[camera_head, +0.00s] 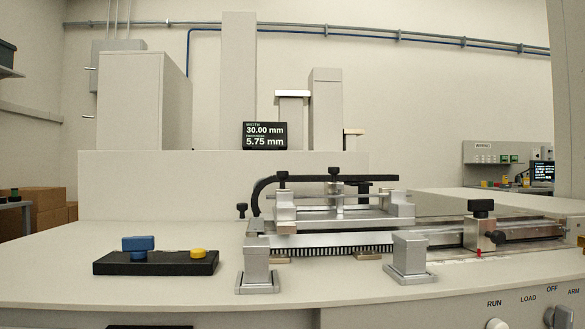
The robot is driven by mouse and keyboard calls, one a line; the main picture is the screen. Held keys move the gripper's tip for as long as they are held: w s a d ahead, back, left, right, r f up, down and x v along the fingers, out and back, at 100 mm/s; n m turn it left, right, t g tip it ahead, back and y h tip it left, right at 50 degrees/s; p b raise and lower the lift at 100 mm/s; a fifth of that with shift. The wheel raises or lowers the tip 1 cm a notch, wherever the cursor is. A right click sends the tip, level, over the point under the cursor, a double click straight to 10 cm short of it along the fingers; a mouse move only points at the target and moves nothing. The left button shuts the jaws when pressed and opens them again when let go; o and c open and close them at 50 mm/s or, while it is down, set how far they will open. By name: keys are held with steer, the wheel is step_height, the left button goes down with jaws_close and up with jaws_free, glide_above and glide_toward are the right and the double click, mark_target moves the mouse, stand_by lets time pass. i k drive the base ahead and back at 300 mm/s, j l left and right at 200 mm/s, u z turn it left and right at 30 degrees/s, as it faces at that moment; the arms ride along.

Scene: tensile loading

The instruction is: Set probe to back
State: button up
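My gripper is not in view. No part is labelled as the probe, and I cannot tell for certain which part it is. A silver measuring fixture (343,213) stands mid-table. A small display (265,135) behind the fixture reads 30.00 mm width and 5.75 mm on a second line.
Two grey posts (257,267) and (409,258) stand in front of the fixture. A rail with a black-knobbed slider (482,226) runs to the right. A front panel (490,304) has knobs marked RUN, LOAD, OFF and ARM. The left of the table (60,265) is clear.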

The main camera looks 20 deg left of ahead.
mark_target(334, 188)
steer(key=i+j+u, duration=0.1)
steer(key=j, duration=0.25)
steer(key=i+j, duration=0.2)
steer(key=j, duration=0.15)
steer(key=i+j+u, duration=0.15)
steer(key=j, duration=0.2)
steer(key=k+l, duration=0.15)
steer(key=l, duration=0.1)
